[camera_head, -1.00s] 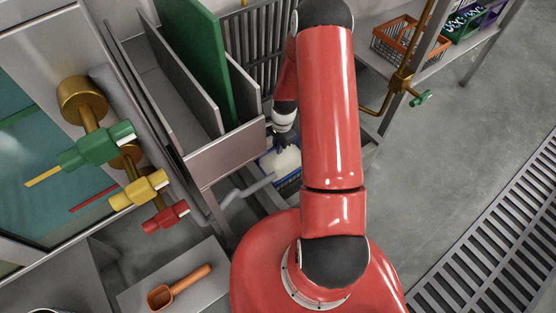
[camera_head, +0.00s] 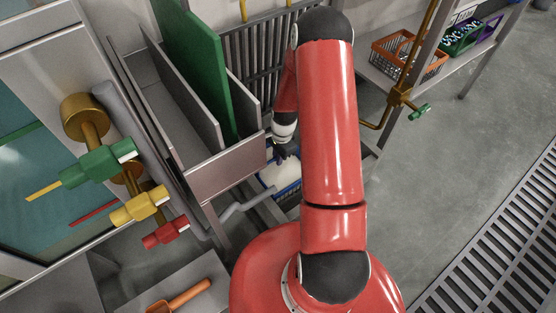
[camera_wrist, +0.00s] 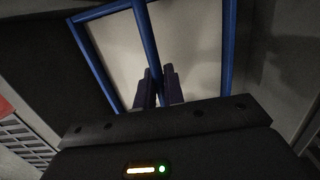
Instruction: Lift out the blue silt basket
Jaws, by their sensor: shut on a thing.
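The blue silt basket (camera_head: 291,187) shows in the head view below the grey metal trough, partly hidden by the trough's front wall and my arm. Pale silt (camera_head: 279,173) shows inside its blue rim. In the wrist view the basket's blue frame (camera_wrist: 94,66) surrounds the pale silt (camera_wrist: 190,40), and a blue handle bar (camera_wrist: 146,35) runs down between my fingers. My gripper (camera_wrist: 158,88) is shut on this bar. In the head view my gripper (camera_head: 281,152) is small and dark above the basket, its fingertips hard to make out.
The grey trough (camera_head: 225,172) with an upright green board (camera_head: 207,70) stands close left of my wrist. A grey pipe (camera_head: 243,204) ends beside the basket. Green, yellow and red valves (camera_head: 97,165) are at left. An orange basket (camera_head: 408,58) sits on the right shelf. Floor at right is clear.

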